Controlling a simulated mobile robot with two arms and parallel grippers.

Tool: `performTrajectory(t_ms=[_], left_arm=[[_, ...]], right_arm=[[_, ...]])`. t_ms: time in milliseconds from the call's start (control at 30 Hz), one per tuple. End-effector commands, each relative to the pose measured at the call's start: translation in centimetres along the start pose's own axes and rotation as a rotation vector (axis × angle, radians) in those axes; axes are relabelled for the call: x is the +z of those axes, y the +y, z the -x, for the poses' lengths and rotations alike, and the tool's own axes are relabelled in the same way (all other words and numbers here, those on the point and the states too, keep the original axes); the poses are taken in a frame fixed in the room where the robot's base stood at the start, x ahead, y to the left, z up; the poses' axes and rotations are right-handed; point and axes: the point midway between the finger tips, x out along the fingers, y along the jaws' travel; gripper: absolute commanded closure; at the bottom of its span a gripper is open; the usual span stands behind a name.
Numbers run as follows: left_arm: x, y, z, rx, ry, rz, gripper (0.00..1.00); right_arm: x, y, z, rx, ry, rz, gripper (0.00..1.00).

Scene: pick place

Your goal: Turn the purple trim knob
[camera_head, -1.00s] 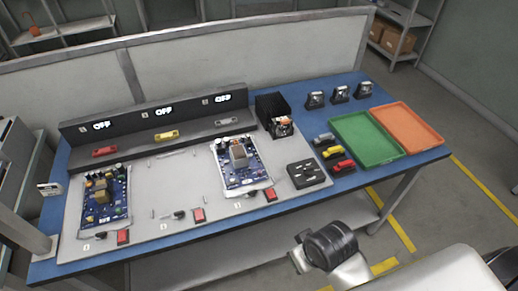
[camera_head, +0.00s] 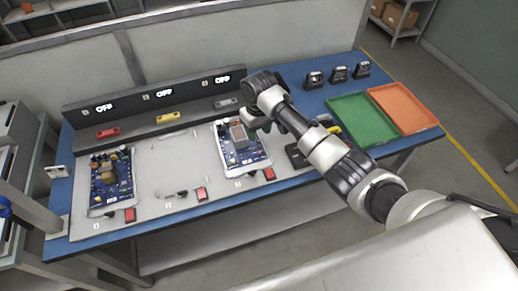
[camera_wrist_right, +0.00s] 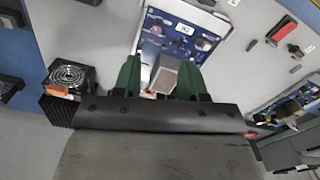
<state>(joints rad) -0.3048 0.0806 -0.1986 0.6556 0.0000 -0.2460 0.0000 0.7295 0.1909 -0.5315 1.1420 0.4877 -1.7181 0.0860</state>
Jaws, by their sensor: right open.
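A blue circuit board (camera_head: 258,159) with a grey block (camera_head: 238,132) lies on the grey panel under my right gripper. A second blue board (camera_head: 112,182) lies at the left. My left gripper is not in view.
A black fan box (camera_wrist_right: 68,78) stands beside the board. Red switches (camera_head: 201,194) line the panel's front. A console with "OFF" displays (camera_head: 165,92) runs along the back. Green (camera_head: 362,121) and orange (camera_head: 405,108) trays lie at the right. My arm hides part of the table.

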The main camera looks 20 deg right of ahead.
Motion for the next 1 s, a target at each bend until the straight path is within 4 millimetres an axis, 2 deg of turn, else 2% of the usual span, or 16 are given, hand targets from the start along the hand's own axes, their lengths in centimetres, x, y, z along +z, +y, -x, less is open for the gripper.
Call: performTrajectory(t_ms=[100,233,500,700,1000], left_arm=[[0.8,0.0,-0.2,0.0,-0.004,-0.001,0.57],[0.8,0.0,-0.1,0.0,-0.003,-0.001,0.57],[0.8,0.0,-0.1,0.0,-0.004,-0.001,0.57],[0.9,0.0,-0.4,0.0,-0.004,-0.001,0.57],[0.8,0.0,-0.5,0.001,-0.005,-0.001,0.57]], right_arm=[[-0.5,0.5,0.2,0.004,-0.008,-0.009,0.58],[-0.4,0.5,-1.1,0.004,-0.01,-0.009,0.58],[-0.4,0.4,-6.2,0.004,-0.01,-0.009,0.58],[-0.4,0.4,-9.2,0.003,-0.008,-0.008,0.58],[-0.4,0.5,-10.4,0.004,-0.006,-0.008,0.58]])
